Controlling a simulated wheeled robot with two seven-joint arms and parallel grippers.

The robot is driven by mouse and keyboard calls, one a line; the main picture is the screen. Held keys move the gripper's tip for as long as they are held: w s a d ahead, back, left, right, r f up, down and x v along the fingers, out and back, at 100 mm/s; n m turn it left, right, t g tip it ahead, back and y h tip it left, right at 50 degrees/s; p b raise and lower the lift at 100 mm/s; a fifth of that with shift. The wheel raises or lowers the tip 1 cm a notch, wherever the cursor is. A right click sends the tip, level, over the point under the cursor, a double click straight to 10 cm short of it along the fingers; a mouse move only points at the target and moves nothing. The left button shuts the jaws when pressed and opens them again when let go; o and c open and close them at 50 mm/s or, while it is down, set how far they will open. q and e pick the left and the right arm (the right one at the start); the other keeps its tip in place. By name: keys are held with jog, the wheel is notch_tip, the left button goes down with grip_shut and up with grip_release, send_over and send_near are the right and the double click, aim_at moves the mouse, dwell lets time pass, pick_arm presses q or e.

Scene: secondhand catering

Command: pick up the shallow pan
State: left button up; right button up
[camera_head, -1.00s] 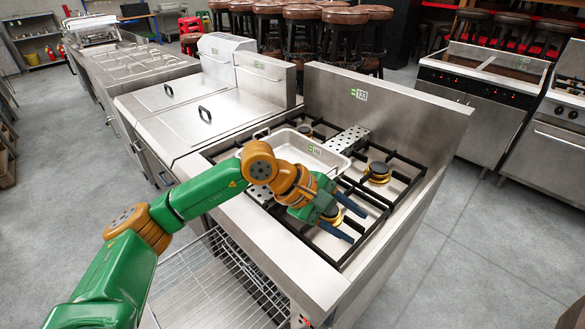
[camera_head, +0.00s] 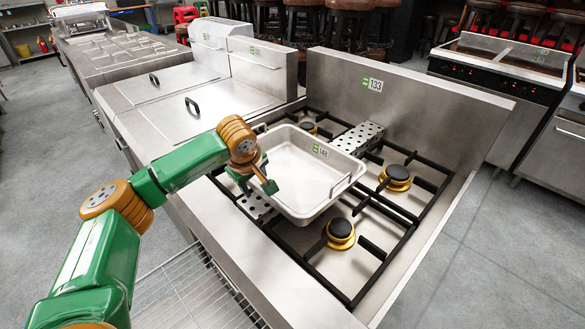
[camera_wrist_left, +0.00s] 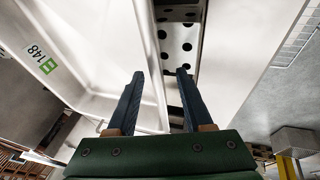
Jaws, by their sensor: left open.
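The shallow pan (camera_head: 303,172) is a pale metal rectangular tray with a green and white label "148" and wire handles at its ends. It rests level over the hob, on perforated metal supports. My left gripper (camera_head: 262,186) is open at the pan's near left side, pointing down by the rim. In the left wrist view the gripper (camera_wrist_left: 160,74) has its two fingers apart, with the pan's edge (camera_wrist_left: 148,45) appearing between them. The pan's inside (camera_wrist_left: 95,60) fills the left there. Whether a finger touches the pan cannot be told. My right gripper is not in view.
The gas hob has black grates and brass-coloured burners (camera_head: 340,234). A perforated support (camera_head: 358,137) shows behind the pan, another (camera_head: 258,207) in front. A steel back panel (camera_head: 405,105) labelled "133" stands behind. Lidded steel units (camera_head: 205,112) adjoin on the left.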

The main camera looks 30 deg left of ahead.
pick_arm(q)
jog(key=shift+w+a+f, duration=0.25)
jog(key=shift+w+f, duration=0.35)
jog(key=shift+f, duration=0.2)
jog(key=shift+s+d+r, duration=0.2)
jog(key=shift+s, duration=0.05)
jog(key=c, duration=0.6)
grip_shut()
jog(key=shift+w, duration=0.1)
